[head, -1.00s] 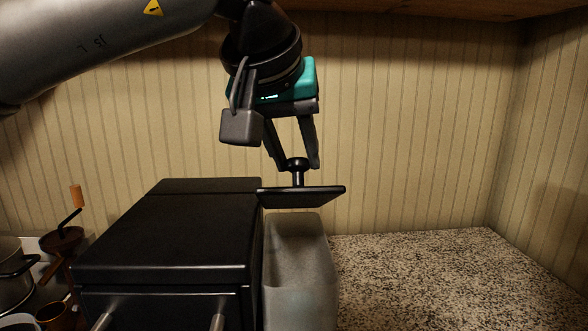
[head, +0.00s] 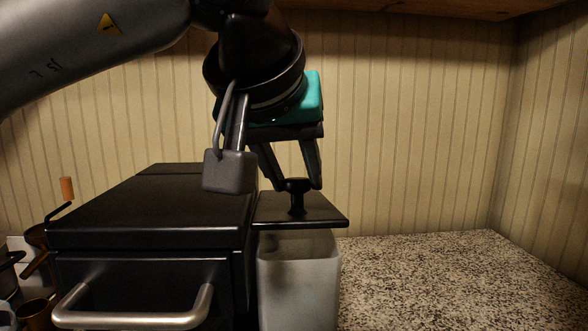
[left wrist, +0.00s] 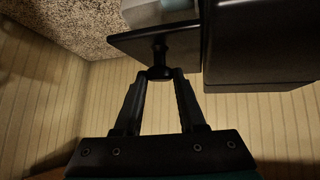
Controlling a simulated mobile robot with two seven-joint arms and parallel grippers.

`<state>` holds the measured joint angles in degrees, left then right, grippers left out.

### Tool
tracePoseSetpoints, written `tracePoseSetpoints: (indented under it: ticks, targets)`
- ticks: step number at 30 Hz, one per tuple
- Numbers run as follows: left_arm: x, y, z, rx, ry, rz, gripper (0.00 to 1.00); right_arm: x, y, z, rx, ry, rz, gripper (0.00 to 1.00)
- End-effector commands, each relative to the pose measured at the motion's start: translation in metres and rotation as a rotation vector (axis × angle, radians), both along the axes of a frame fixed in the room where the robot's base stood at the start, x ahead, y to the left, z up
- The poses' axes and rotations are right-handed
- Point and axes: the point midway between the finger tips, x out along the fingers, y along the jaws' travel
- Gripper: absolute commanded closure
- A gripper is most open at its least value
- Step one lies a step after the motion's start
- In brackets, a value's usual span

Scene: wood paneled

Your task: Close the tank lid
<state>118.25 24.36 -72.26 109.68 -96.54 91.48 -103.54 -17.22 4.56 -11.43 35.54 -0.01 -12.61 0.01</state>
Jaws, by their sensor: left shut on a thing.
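The tank (head: 300,285) is a pale, translucent box beside the right side of the black machine. Its flat black lid (head: 318,213) with a round knob (head: 296,186) is above the tank's top. The front of the tank opening still shows beneath the lid's front edge. My left gripper (head: 296,184) is shut on the lid's knob from above. In the left wrist view the fingertips meet the knob (left wrist: 159,73), and the lid (left wrist: 150,37) shows beyond it with a pale strip of tank (left wrist: 165,12). My right gripper is in neither view.
The black machine (head: 150,215) with a metal handle (head: 135,318) stands directly left of the tank. A grinder with a wooden handle (head: 67,188) and pots are at the far left. The speckled counter (head: 430,275) on the right is clear.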

Motion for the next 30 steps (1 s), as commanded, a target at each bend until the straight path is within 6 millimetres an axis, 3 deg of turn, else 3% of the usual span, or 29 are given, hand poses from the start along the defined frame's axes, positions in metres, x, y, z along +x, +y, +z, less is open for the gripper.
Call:
tracePoseSetpoints:
  ticks: [11, 12, 18, 20, 30]
  targets:
    - [-0.0025, -0.0009, -0.0035, 0.002, 0.012, -0.003, 1.00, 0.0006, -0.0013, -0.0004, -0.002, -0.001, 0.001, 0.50]
    - [-0.0025, -0.0009, -0.0035, 0.002, 0.013, -0.003, 0.59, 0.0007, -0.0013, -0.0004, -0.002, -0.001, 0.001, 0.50]
    - [-0.0018, -0.0007, -0.0026, 0.001, 0.009, -0.003, 0.36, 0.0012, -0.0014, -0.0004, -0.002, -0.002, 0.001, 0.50]
    - [-0.0017, -0.0006, -0.0023, 0.001, 0.008, -0.003, 0.31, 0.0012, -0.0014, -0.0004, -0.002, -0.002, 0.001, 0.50]
    - [-0.0034, -0.0012, 0.0035, 0.001, 0.004, -0.003, 0.31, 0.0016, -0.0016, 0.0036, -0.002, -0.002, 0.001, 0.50]
